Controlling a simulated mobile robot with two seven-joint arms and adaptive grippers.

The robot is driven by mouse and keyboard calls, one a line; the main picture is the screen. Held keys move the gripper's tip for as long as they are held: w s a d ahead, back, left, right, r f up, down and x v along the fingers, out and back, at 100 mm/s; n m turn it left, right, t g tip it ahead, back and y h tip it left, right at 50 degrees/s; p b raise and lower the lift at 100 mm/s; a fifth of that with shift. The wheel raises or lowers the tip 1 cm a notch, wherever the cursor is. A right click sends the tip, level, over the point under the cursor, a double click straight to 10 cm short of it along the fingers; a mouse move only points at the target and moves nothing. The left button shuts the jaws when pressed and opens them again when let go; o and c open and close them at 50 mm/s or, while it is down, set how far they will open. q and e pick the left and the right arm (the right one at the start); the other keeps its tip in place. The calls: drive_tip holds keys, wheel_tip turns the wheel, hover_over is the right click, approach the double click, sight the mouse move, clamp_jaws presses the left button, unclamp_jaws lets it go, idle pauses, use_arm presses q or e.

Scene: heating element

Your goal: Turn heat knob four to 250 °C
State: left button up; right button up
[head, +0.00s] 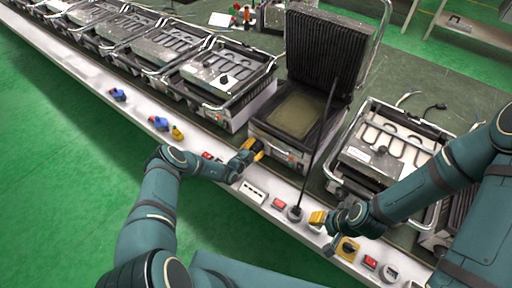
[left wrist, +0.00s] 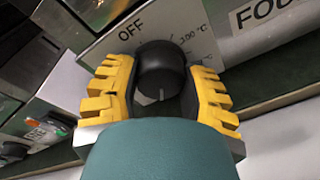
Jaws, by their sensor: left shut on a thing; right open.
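A pale line shows on the knob's lower part. My left gripper (left wrist: 162,88) has its yellow fingers on both sides of the knob, shut on it. In the head view my left gripper (head: 252,149) is at the front of the open contact grill (head: 296,110) and covers the knob. My right gripper (head: 318,218) is open and empty above the front rail.
A row of closed grills (head: 225,78) stretches left, and another grill (head: 385,145) stands to the right.

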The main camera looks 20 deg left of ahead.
use_arm(q)
drive_tip(key=shift+w+a+r, duration=0.1)
drive_tip(key=shift+r, duration=0.05)
drive_tip(key=o, duration=1.3)
drive_tip(key=shift+c, duration=0.2)
drive_tip(key=v, duration=1.2)
